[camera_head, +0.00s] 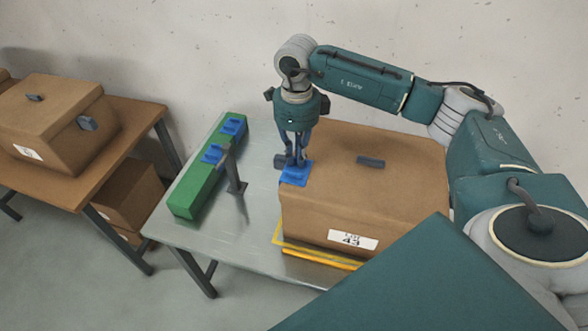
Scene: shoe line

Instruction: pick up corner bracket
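A blue corner bracket (296,175) is at the near left top corner of the cardboard box (345,215). My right gripper (297,163) points down over that corner, with its fingers drawn close together on the bracket. Whether the bracket touches the box is hard to tell. Two more blue corner brackets, a far one (233,127) and a near one (213,154), sit on the green block (190,196) to the left. My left gripper is not in view.
The box stands on a grey metal table (215,236) over yellow markings. A dark upright post (233,168) stands between green block and box. A wooden table (135,120) with another box (55,128) is at left. The table's front left is clear.

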